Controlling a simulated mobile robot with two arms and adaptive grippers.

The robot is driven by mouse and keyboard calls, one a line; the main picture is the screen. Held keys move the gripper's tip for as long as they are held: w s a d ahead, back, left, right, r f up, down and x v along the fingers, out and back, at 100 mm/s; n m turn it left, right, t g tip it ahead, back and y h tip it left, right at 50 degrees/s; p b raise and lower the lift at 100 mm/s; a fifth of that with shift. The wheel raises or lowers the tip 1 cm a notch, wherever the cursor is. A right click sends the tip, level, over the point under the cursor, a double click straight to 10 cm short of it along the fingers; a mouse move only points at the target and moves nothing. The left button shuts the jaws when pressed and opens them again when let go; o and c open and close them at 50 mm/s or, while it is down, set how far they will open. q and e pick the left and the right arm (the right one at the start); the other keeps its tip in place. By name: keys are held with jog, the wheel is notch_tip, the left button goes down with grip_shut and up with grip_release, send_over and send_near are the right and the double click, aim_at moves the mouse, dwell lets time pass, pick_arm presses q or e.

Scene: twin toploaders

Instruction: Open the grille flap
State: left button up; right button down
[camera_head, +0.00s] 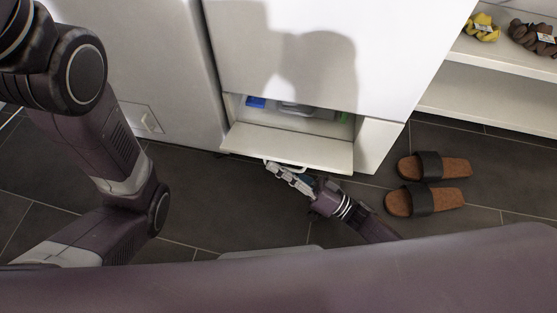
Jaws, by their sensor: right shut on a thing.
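A wide white flap (290,146) at the foot of the right white cabinet stands open, hinged down and out toward me. A pale bar handle (296,167) runs along its outer edge. My right gripper (273,168) is at this handle, shut on it, with the wrist reaching in from the lower right. The fingers partly hide the handle. Behind the flap, the opening shows a blue thing (256,102), something grey (300,108) and a bit of green. My left arm is at the left; its gripper is out of view.
A second white cabinet (168,60) stands to the left, with a small closed panel (146,118) low on its front. Two brown sandals (432,183) lie on the dark tiled floor (220,200) at right. White shelves (500,85) hold yellow (482,27) and brown yarn (533,38).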

jog(key=shift+w+d+f+b, duration=0.15)
jog(key=shift+f+b, duration=0.4)
jog(key=shift+f, duration=0.65)
jog(key=shift+w, duration=0.1)
jog(key=c, duration=2.1)
grip_release()
jog(key=r+v, duration=0.1)
jog(key=v, duration=0.7)
jog(key=d+r+v, duration=0.1)
jog(key=r+v, duration=0.1)
jog(key=v, duration=0.6)
jog(key=shift+s+r, duration=0.2)
jog(key=shift+s, duration=0.3)
